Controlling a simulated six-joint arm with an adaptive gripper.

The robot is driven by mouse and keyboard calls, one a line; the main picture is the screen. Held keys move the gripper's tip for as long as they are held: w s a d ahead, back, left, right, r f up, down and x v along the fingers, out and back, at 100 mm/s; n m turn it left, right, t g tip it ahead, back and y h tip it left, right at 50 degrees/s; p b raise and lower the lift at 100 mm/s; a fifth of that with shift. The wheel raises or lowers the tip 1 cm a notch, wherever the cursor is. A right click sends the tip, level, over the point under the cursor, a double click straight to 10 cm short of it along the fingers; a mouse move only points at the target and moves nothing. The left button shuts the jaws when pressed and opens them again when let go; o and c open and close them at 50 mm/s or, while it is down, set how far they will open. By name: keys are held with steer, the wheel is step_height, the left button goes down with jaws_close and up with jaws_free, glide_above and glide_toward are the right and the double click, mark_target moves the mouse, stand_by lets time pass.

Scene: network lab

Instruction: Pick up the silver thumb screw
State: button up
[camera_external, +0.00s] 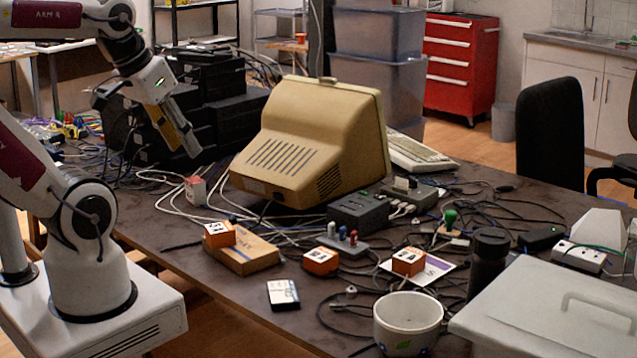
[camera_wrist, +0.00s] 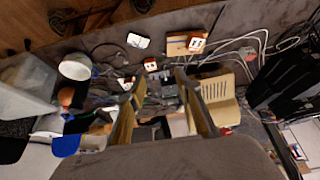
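A tiny silvery piece (camera_external: 351,289) lies on the dark table in the external view, between the orange cubes and right of the black-and-white box. It may be the silver thumb screw, but it is too small to be sure. I cannot make it out in the wrist view. My gripper (camera_external: 189,146) is raised over the back left of the table, left of the beige monitor and well away from that piece. In the wrist view my gripper (camera_wrist: 159,76) has its two yellowish fingers spread apart, with nothing held between them.
The beige monitor (camera_external: 300,140) stands mid-table. Orange-and-white cubes (camera_external: 320,262), a cardboard box (camera_external: 241,254), a black-and-white box (camera_external: 283,295), a white bowl (camera_external: 408,325) and a dark bottle (camera_external: 488,258) surround the front area. Loose cables cross the table. The front left edge is mostly clear.

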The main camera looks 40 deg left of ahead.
steer(key=w+d+f+m+g, duration=0.1)
steer(key=w+d+f, duration=0.4)
steer(key=f, duration=0.3)
steer(key=w+d+f+m+g, duration=0.2)
steer(key=w+d+f, duration=0.3)
steer(key=w+f, duration=0.2)
steer(key=w+d+f+m+g, duration=0.1)
steer(key=w+d+f, duration=0.5)
steer(key=f, duration=0.5)
steer(key=shift+w+f+h, duration=0.2)
steer(key=shift+w+h, duration=0.1)
steer(key=shift+w, duration=0.05)
steer(key=shift+t+h, duration=0.3)
steer(key=shift+t, duration=0.4)
steer(key=w, duration=0.1)
steer(key=w+d, duration=0.1)
steer(key=w+r, duration=0.1)
steer(key=w, duration=0.1)
steer(key=shift+w+d, duration=0.1)
steer(key=shift+d, duration=0.2)
